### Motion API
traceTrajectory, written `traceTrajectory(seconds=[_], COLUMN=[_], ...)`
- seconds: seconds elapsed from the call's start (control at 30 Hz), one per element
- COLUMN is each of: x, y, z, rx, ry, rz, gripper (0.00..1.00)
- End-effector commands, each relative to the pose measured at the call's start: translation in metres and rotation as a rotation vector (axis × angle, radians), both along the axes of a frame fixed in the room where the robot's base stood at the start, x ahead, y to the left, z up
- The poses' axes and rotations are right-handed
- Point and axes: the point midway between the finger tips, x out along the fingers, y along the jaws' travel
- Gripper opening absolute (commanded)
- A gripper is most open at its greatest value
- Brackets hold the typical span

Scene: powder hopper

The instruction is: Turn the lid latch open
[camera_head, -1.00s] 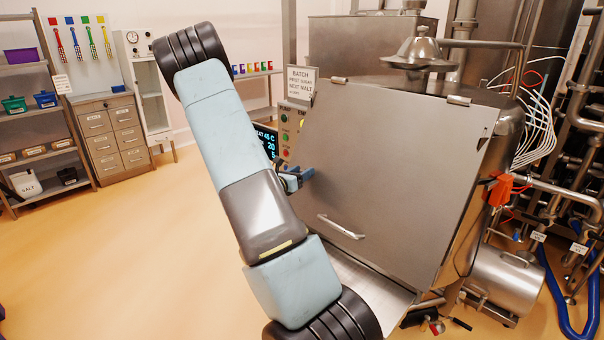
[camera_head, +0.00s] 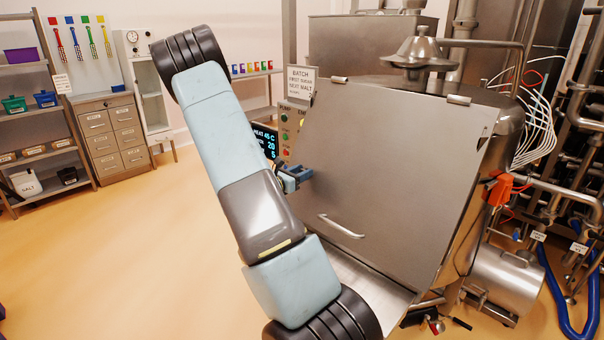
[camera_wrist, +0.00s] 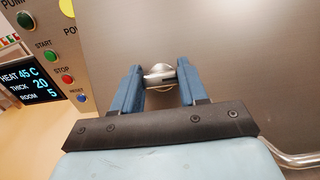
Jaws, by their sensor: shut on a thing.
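The lid (camera_head: 395,175) is a large flat metal panel on the hopper, and it looks closed. The lid latch (camera_wrist: 160,76) is a small shiny metal turn-piece on a round base, near the lid's left edge in the wrist view. My gripper (camera_wrist: 163,82) has its two blue fingers on either side of the latch and is shut on it. In the head view my gripper (camera_head: 300,175) is at the lid's left edge, where the fingers and my arm hide the latch.
A control panel with buttons (camera_head: 285,135) and a lit display (camera_head: 266,142) stands just left of my gripper. A lid handle (camera_head: 341,226) is below and to the right. Pipes and a blue hose (camera_head: 555,290) crowd the right side. Open floor (camera_head: 130,250) lies at left.

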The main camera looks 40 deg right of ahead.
Motion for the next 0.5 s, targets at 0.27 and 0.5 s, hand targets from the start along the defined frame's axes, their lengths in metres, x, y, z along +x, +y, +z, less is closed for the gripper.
traceTrajectory(seconds=[0.27, 0.5], x=[0.0024, 0.0012], y=[0.0002, -0.0001], z=[0.0020, 0.0012], rx=[-0.004, -0.002], ry=[-0.002, 0.000], rz=[0.005, 0.003], gripper=[0.53, 0.68])
